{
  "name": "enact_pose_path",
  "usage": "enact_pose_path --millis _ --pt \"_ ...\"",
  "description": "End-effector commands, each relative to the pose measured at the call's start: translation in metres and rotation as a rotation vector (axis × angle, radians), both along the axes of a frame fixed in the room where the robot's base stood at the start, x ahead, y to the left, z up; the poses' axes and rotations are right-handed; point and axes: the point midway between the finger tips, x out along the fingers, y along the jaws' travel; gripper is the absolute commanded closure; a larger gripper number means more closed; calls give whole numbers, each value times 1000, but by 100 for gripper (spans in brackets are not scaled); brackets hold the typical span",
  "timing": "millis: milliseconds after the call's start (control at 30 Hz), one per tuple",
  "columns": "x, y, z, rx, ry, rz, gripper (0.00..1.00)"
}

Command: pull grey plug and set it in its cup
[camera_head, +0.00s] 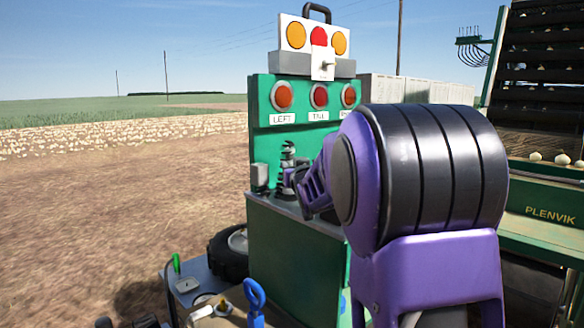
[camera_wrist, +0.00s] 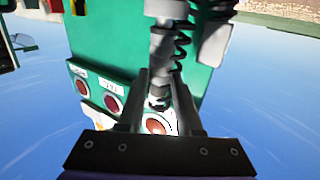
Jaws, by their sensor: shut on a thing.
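The grey plug (camera_wrist: 160,50) is a grey cylinder with a dark lower end, beside a black coiled cable (camera_wrist: 182,45) in the wrist view. My gripper (camera_wrist: 160,88) is shut on its lower end, one finger on each side. In the head view, a dark coiled upright shape (camera_head: 288,160) stands at the green panel; my purple wrist hides much of what is around it. A small grey box-like holder (camera_head: 260,176) sits to its left. I cannot tell whether this is the cup, or whether the plug is free of its socket.
The green panel (camera_head: 262,150) carries red lamps with labels, and a light board (camera_head: 310,35) stands above it. The green cabinet (camera_head: 290,262) has a flat top ledge. A blue-handled tool (camera_head: 255,295) and a green-handled one (camera_head: 177,264) are at the lower left. Open field lies left.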

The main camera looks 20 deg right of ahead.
Motion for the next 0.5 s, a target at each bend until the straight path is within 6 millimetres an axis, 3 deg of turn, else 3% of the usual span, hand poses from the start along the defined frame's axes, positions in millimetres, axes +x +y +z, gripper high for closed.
enact_pose_path --millis 500 --pt "0 0 -2 0 -2 0 100"
